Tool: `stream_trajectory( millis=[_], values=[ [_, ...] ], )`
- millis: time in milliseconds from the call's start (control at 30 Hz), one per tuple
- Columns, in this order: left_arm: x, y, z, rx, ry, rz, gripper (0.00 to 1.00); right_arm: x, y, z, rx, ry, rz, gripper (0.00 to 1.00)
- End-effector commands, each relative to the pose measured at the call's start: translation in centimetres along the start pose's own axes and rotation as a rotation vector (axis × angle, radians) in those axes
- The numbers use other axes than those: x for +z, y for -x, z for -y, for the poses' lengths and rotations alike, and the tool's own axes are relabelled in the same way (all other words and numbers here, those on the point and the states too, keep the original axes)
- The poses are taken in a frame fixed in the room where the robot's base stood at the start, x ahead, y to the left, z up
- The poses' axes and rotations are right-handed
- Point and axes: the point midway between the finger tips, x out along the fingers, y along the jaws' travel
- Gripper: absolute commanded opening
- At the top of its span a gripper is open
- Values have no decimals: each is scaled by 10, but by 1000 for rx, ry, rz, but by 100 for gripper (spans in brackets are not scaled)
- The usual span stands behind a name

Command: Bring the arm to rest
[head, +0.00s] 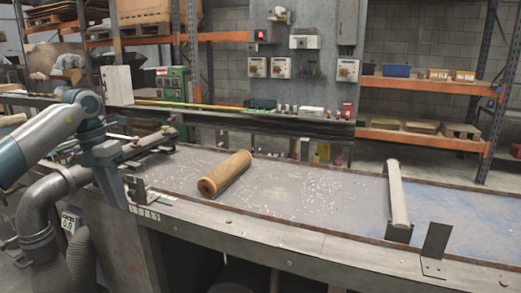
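My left arm comes in from the left edge, and its gripper (150,163) hangs over the left end of the workbench. Its fingers look spread apart, with nothing seen between them. A brown tube (226,173) with a hollow end lies on the bench, to the right of the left gripper and clear of it. Its open end faces the front left. My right gripper is not in view.
The long grey bench (300,205) has a raised rim. A pale bar (397,196) lies across it at the right, near an upright dark metal plate (436,241). Shelves (425,86) and electrical boxes (281,67) stand behind. The bench middle is mostly clear.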

Motion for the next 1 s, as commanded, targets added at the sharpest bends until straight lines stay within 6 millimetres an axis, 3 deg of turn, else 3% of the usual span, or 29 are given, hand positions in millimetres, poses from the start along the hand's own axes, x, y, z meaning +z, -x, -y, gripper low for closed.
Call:
stream_trajectory(
  millis=[267,500,700,833,1000],
  values=[
    [35,-71,56,-210,-53,67,26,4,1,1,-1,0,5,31],
    [72,-154,145,-567,-38,185,26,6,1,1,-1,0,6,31],
    [93,-205,209,-879,83,288,26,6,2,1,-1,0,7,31],
    [103,-232,236,-1069,217,351,26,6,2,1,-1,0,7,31],
    [112,-268,253,-1286,453,426,26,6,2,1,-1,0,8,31]
  ],
)
